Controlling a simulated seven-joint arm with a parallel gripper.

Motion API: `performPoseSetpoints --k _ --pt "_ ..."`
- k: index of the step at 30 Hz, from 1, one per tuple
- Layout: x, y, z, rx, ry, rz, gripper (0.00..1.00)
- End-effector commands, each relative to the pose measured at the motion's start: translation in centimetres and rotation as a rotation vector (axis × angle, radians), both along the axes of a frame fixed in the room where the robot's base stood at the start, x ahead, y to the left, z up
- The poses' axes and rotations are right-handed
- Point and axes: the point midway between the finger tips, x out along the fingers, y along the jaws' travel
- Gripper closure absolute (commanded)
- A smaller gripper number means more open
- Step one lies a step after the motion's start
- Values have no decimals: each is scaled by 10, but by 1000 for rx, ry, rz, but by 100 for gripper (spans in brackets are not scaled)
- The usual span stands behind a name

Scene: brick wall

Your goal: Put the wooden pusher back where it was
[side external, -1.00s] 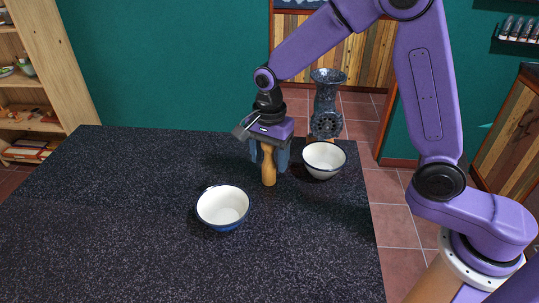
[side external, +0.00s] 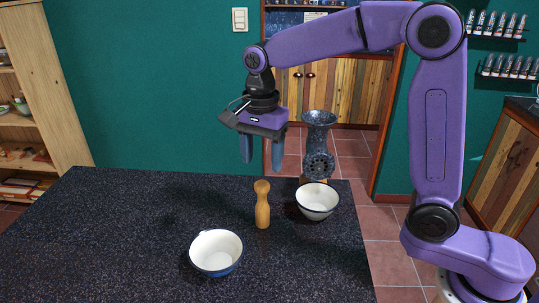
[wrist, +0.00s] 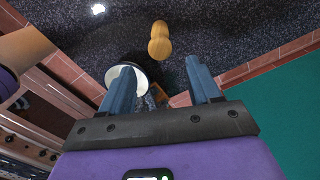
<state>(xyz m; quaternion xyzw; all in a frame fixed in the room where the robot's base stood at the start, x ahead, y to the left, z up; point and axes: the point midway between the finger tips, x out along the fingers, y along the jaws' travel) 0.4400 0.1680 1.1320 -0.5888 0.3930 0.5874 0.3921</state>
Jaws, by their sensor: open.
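The wooden pusher (side external: 262,207) stands upright on the dark speckled table, between two white bowls. It also shows in the wrist view (wrist: 160,40), beyond and between my fingertips. My gripper (side external: 262,162) is open and empty, raised above and behind the pusher, and does not touch it. Its two blue fingers show spread apart in the wrist view (wrist: 160,65). A dark speckled grinder (side external: 319,140) with a flared top stands behind the right bowl; its base is partly hidden by that bowl.
The right bowl (side external: 318,200) is close to the pusher, near the table's right edge. The front bowl (side external: 216,252) stands left of and nearer than the pusher. The table's left part (side external: 100,230) is clear. A wooden shelf (side external: 40,110) stands beyond the table at left.

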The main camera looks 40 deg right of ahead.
Motion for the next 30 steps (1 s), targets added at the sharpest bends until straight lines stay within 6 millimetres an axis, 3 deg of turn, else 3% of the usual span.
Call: performPoseSetpoints --k 11,20,30 --pt "-7 0 2 0 0 84 38" --pt "-50 -7 -7 3 -6 544 38" --pt "-116 -31 -21 4 -14 1109 38"
